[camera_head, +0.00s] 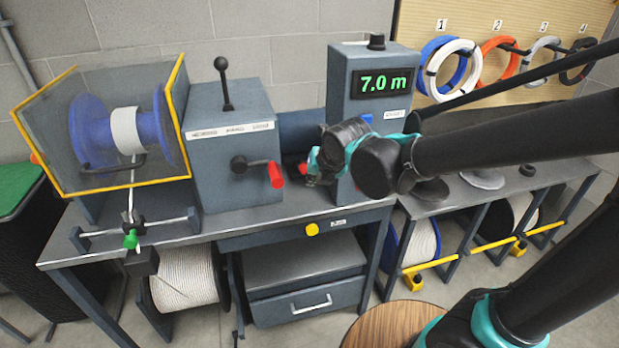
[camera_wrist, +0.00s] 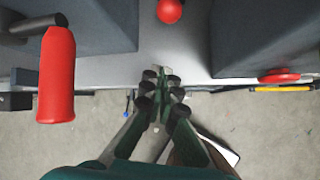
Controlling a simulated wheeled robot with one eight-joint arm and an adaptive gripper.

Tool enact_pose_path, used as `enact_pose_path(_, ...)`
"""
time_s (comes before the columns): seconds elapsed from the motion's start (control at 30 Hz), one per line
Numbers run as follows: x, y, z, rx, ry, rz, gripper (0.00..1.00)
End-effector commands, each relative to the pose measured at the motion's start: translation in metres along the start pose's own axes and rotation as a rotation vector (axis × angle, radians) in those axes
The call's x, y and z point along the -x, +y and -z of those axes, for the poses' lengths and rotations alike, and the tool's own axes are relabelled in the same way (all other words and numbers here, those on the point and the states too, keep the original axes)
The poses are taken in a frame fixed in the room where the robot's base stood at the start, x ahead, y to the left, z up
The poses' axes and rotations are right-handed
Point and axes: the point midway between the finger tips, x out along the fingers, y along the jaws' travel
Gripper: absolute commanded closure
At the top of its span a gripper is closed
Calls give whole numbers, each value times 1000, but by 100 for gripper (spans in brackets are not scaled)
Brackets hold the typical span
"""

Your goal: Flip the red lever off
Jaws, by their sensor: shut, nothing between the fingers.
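A red ball knob (camera_wrist: 170,10) shows at the top edge of the wrist view, between two grey housings; no stem shows there. In the head view a small red spot (camera_head: 303,168), perhaps the same knob, sits just left of my gripper (camera_head: 313,178), mostly covered by it. A red crank-like handle (camera_head: 276,174) hangs from a black arm on the left housing; it is at the left of the wrist view (camera_wrist: 57,75). I cannot tell which is the lever. My gripper (camera_wrist: 162,74) is shut and empty, apart from both.
The left grey housing (camera_head: 230,140) and the display housing (camera_head: 345,85) reading 7.0 m flank my gripper. A red disc (camera_wrist: 279,76) protrudes at right. A guarded blue spool (camera_head: 92,130) stands left. The bench front edge (camera_head: 235,236) lies below.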

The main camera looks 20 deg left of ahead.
Motion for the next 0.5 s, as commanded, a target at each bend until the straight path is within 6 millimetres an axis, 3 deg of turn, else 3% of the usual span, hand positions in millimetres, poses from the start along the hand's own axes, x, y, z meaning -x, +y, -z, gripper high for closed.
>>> enact_pose_path(0.27,-6,0,0,-2,0,1,100)
enact_pose_path(0.5,-32,0,0,-3,0,1,100)
